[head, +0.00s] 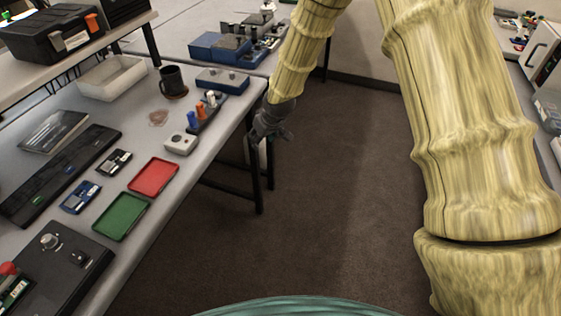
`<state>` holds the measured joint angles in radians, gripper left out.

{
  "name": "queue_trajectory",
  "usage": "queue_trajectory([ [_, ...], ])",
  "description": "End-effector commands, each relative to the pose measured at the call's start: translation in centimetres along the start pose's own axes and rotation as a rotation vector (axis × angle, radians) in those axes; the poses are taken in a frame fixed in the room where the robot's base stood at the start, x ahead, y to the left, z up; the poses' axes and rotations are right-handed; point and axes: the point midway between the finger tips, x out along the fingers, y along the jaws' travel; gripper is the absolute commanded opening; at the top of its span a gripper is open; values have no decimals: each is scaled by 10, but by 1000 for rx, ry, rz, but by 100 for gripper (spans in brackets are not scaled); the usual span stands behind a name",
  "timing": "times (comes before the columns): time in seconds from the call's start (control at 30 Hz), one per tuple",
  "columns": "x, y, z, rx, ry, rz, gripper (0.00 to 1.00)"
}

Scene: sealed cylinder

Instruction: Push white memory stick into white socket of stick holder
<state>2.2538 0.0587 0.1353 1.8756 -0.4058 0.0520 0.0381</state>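A row of small upright pieces stands near the table's right edge in the head view: a blue one (191,119), an orange one (201,110) and a white one (211,97). The white piece looks like the white memory stick, but it is too small to be sure. A low blue block (222,80) just behind may be the stick holder; its sockets cannot be made out. My gripper (270,134) hangs beyond the table's right edge, to the right of these pieces and apart from them. Its fingers are dark and small, and their opening is unclear.
Open floor (310,220) lies right of the table.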

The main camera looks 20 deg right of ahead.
Motion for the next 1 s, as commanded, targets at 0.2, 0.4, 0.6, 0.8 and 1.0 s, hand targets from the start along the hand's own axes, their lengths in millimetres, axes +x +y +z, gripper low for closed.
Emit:
queue_trajectory([
  [0.2,-4,6,31,77,-125,34,48],
  [0.4,-14,6,60,152,-230,56,48],
  [0.6,-25,3,85,224,-318,71,48],
  [0.8,-34,-2,100,274,-367,78,48],
  [1.0,-38,-4,106,292,-385,81,48],
])
